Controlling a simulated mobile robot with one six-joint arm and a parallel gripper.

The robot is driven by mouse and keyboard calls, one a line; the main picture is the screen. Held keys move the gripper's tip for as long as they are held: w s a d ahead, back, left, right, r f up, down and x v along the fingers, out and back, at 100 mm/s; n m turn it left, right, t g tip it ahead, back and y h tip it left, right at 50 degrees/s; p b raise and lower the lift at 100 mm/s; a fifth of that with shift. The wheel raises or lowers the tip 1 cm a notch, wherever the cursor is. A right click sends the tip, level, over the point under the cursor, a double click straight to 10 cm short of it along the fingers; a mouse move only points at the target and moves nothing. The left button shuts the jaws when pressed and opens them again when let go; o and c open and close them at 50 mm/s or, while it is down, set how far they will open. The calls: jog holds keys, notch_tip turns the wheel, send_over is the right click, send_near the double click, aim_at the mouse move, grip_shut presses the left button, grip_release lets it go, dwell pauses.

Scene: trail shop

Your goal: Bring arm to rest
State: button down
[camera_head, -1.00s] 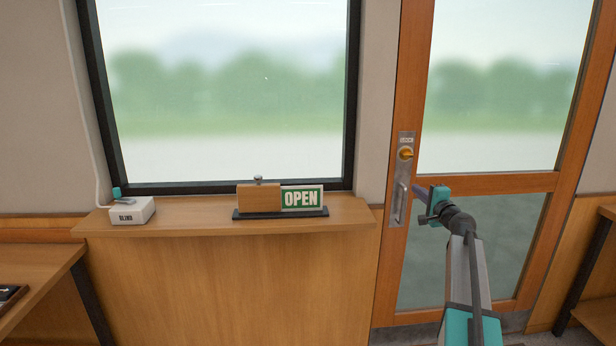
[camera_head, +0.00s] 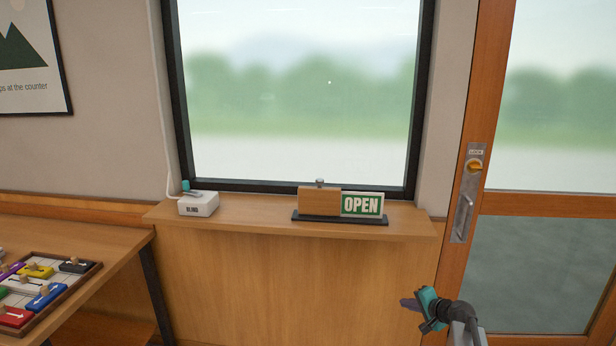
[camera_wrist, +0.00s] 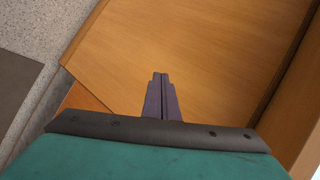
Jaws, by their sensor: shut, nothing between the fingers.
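My gripper (camera_head: 408,303) is at the lower right of the head view, in front of the wooden panel below the window sill and left of the door. Its purple fingers point left and hold nothing. In the wrist view the fingers of my gripper (camera_wrist: 161,80) are together, with a wooden surface behind them. The gripper appears apart from everything around it.
A sill (camera_head: 260,220) carries a white box labelled blind (camera_head: 198,205) and an OPEN sign (camera_head: 362,204) in a dark base. The door (camera_head: 490,130) has a lock knob and handle (camera_head: 463,215). A tray (camera_head: 58,312) of coloured blocks lies on the left counter (camera_head: 110,250).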

jog(key=s+a+f+n+g, duration=0.35)
jog(key=s+a+f, duration=0.45)
jog(key=s+f, duration=0.4)
jog(key=s+a+f+n+g, duration=0.2)
jog(key=s+a+f+g, duration=0.3)
jog(key=s+a+f, duration=0.55)
jog(key=s+f+n+g+h, duration=0.2)
jog(key=s+f, duration=0.3)
jog(key=s, duration=1)
jog(key=s+d+f+n+g+h, duration=0.1)
jog(key=s+f+n+g, duration=0.3)
jog(key=s, duration=1.2)
jog(key=shift+d+f+g+h, duration=0.2)
jog(key=shift+f+g+h, duration=0.25)
jog(key=shift+g+h, duration=0.2)
